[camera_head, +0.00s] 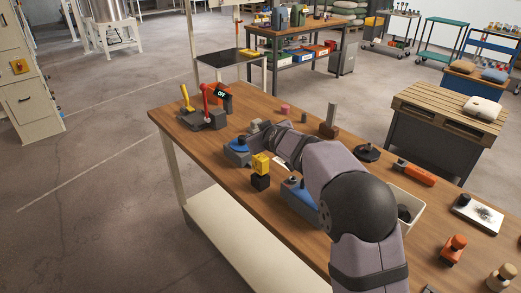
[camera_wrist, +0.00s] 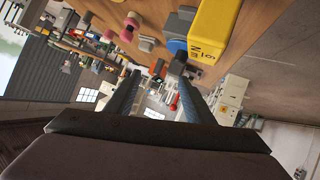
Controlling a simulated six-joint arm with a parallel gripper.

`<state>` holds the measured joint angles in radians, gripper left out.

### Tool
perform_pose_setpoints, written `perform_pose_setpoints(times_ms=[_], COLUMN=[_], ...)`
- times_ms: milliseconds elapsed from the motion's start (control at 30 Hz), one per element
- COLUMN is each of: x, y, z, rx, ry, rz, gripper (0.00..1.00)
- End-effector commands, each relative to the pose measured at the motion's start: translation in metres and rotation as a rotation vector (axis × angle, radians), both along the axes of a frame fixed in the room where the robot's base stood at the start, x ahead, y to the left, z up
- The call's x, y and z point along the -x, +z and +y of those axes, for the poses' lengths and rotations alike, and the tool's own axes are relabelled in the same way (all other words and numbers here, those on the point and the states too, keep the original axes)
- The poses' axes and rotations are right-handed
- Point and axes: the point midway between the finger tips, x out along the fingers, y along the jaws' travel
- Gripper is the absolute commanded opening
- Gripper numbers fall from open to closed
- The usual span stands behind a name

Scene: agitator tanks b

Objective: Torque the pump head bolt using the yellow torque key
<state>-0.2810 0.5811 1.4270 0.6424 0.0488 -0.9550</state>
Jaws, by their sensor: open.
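A yellow block with dark markings (camera_head: 261,163) stands on a black block near the table's front edge. It also shows large in the wrist view (camera_wrist: 212,30), at the upper right. A yellow upright handle (camera_head: 186,98) stands at the table's far left end; I cannot tell which yellow thing is the torque key. A blue-based unit (camera_head: 237,147) sits by my gripper, and another blue unit (camera_head: 298,196) lies nearer, partly behind my arm. My gripper (camera_head: 255,133) is open and empty, low over the table; its fingers show apart in the wrist view (camera_wrist: 158,72). No pump head bolt is clearly identifiable.
A red-handled device with an "OFF" display (camera_head: 217,97) stands at the far left. A pink piece (camera_head: 285,108), an upright grey post on a brown base (camera_head: 330,120), and a dark round part (camera_head: 367,153) lie behind my arm. A white bin (camera_head: 408,207) is right.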

Motion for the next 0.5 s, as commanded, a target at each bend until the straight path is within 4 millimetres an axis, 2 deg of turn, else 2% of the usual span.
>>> perform_pose_setpoints(times_ms=[33, 300, 500], x=[-0.002, -0.003, 0.019], y=[0.011, 0.026, 0.022], z=[-0.008, -0.030, -0.026], rx=[0.043, 0.230, 0.190], ry=[0.033, 0.238, 0.269], rz=[0.015, 0.054, 0.181], gripper=[0.48, 0.48, 0.48])
